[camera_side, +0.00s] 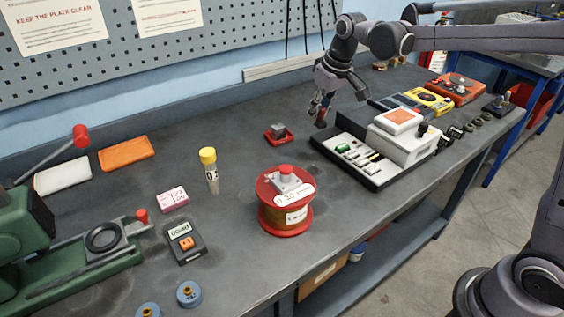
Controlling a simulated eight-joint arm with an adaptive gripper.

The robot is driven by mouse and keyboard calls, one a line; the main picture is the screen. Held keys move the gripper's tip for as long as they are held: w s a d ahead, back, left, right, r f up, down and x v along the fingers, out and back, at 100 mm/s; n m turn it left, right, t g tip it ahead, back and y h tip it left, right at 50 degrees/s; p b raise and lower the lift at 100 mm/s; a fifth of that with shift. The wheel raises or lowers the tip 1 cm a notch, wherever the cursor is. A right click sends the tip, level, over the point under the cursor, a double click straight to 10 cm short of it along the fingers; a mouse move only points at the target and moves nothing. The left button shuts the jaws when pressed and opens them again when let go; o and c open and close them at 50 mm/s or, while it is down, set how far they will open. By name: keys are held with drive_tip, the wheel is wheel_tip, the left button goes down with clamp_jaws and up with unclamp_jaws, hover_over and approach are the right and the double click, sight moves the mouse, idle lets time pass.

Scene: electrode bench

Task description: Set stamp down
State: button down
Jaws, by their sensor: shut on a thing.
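My gripper (322,106) is at the upper middle of the side view, pointing down above the bench, to the left of the white machine. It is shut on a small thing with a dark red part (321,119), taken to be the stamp. The fingers hide much of it, and I cannot tell whether it touches the bench. A small red tray (288,139) with a grey block in it sits on the bench to the left of my gripper.
A wire spool (287,217) with a red-knobbed grey piece on top stands at front centre. A yellow-capped tube (210,170) stands left of it. The white machine (402,140) with its black tray is right of my gripper. Bare bench lies around the red tray.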

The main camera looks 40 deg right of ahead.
drive_tip(key=w+a+f, duration=0.2)
drive_tip(key=a, duration=0.2)
drive_tip(key=w+a+f+n, duration=0.1)
drive_tip(key=w+a+f, duration=0.1)
drive_tip(key=a+f, duration=0.1)
drive_tip(key=w+a+f+n, duration=0.1)
drive_tip(key=w+a+f, duration=0.1)
drive_tip(key=a, duration=0.3)
drive_tip(key=shift+w+a+f+y, duration=0.25)
drive_tip(key=shift+w+f+y, duration=0.1)
drive_tip(key=shift+w, duration=0.25)
drive_tip(key=shift+f, duration=2)
drive_tip(key=shift+f, duration=0.1)
drive_tip(key=c, duration=1.1)
unclamp_jaws()
